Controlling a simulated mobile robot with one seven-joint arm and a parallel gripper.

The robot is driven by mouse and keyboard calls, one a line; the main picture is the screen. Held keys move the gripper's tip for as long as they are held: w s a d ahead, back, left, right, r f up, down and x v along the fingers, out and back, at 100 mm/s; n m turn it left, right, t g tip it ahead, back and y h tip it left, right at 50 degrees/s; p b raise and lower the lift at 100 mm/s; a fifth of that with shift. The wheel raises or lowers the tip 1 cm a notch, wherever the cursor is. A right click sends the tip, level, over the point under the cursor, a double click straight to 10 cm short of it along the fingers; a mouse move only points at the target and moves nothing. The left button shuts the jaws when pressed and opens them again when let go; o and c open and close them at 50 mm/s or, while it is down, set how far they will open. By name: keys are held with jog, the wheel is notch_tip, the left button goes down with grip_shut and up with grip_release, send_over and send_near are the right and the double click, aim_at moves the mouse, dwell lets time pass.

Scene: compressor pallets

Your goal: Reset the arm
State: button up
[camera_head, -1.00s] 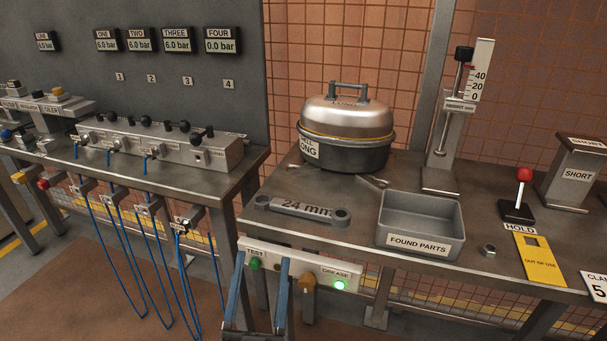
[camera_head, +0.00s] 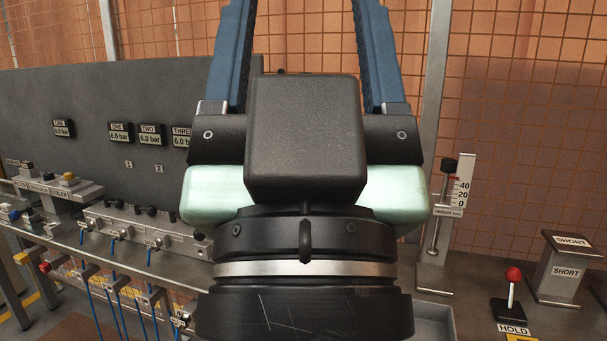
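My gripper (camera_head: 303,50) fills the middle of the camera view, raised upright close to the camera. Its two blue fingers point up and stand wide apart, with nothing seen between them. The finger tips run out of the top of the picture. The black gripper body and wrist (camera_head: 305,265) hide most of the bench behind, including the pot, wrench and button panel.
On the left are pressure displays (camera_head: 62,128) and a valve manifold (camera_head: 150,231) with blue hoses. On the right are a height gauge (camera_head: 441,215), a red-knobbed HOLD lever (camera_head: 512,285), a SHORT stand (camera_head: 565,268) and a grey tray corner (camera_head: 436,318).

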notch_tip(320, 180, up, 18)
jog(key=p, duration=1.5)
jog(key=shift+f, duration=0.25)
jog(key=shift+a, duration=0.1)
